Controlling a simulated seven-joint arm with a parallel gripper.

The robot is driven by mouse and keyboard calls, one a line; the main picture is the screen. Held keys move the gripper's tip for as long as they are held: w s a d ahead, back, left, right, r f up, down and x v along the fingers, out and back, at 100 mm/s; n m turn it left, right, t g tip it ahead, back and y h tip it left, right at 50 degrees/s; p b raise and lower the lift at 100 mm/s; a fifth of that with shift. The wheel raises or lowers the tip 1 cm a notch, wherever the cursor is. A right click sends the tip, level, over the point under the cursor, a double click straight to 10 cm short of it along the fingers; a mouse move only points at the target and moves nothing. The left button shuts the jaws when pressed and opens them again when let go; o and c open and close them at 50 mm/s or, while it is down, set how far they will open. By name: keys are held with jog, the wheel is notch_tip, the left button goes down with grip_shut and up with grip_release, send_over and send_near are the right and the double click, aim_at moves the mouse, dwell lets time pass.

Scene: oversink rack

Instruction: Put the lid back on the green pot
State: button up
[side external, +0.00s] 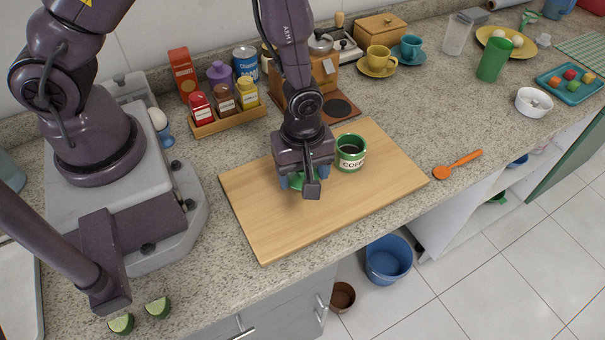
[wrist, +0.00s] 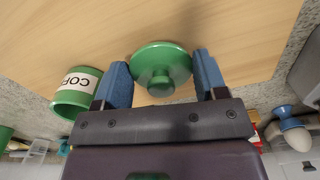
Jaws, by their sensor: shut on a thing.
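The green pot (side external: 344,163) stands upright on the wooden board, with a white label reading "COF". Its top is open and dark inside. In the wrist view the pot (wrist: 70,103) is at the left, beside my gripper's left finger. The green lid (wrist: 160,58) is round with a knob, and lies between the two blue fingers of my gripper (wrist: 162,68), which is shut on its edges. In the side view my gripper (side external: 298,184) is over the board, left of the pot and apart from it. It mostly hides the lid there; its height above the board is unclear.
The wooden board (side external: 275,230) has bare room around my gripper. A spice rack (side external: 229,122) with several jars stands behind left. A coffee machine (side external: 325,72) is behind the board. An orange spoon (side external: 455,165) lies to the right. The counter's front edge runs below the board.

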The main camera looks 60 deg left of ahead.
notch_tip(320, 180, up, 7)
jog(key=shift+r, duration=0.15)
jog(key=shift+a+r, duration=0.1)
jog(key=shift+r, duration=0.15)
jog(key=w+r, duration=0.3)
jog(key=w, duration=0.8)
jog(key=shift+s+f, duration=0.2)
jog(key=shift+f, duration=3.05)
jog(key=shift+f, duration=0.15)
jog(key=o, duration=1)
jog(key=shift+o, duration=0.4)
